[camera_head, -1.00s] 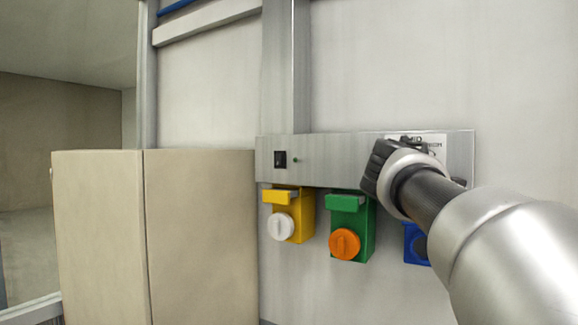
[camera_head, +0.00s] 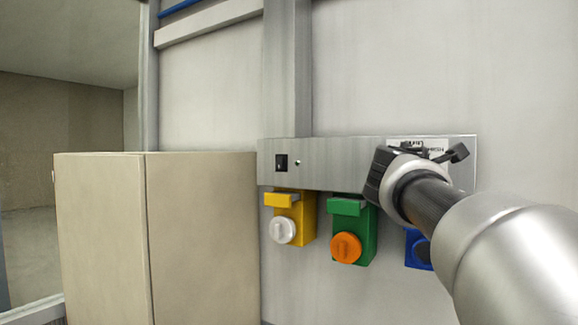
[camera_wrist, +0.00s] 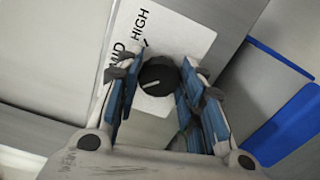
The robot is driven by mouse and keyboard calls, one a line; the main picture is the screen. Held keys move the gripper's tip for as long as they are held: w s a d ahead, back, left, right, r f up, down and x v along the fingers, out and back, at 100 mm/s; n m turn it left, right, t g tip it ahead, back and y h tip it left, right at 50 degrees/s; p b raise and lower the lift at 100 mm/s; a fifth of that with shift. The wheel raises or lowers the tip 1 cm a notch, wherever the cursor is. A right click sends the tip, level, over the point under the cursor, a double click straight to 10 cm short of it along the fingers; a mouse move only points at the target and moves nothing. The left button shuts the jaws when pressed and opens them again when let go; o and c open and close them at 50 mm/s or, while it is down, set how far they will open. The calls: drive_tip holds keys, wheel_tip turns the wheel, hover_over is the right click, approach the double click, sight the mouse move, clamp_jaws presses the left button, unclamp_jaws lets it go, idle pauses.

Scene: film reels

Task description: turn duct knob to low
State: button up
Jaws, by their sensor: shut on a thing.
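In the wrist view, a round black knob (camera_wrist: 157,76) with a short white line on it stands between the blue-padded fingers of my gripper (camera_wrist: 158,90). The fingers are shut on the knob, one on each side. A white label (camera_wrist: 180,35) behind it reads HIGH at the top and MID at the left. The word LOW is not in view. The white line lies toward the knob's lower left. In the head view, my gripper (camera_head: 415,165) is against the label at the panel's right end, and my arm hides the knob.
A grey metal panel (camera_head: 335,165) with a black switch (camera_head: 281,162) runs along the wall. Below it hang a yellow box with a white knob (camera_head: 283,230), a green box with an orange knob (camera_head: 346,248) and a blue box (camera_head: 417,254). A beige cabinet (camera_head: 200,235) stands left.

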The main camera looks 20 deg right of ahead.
idle(0.4)
drive_tip(key=o, duration=1.1)
drive_tip(key=shift+c, duration=0.2)
drive_tip(key=shift+a, duration=0.1)
drive_tip(key=v, duration=1.2)
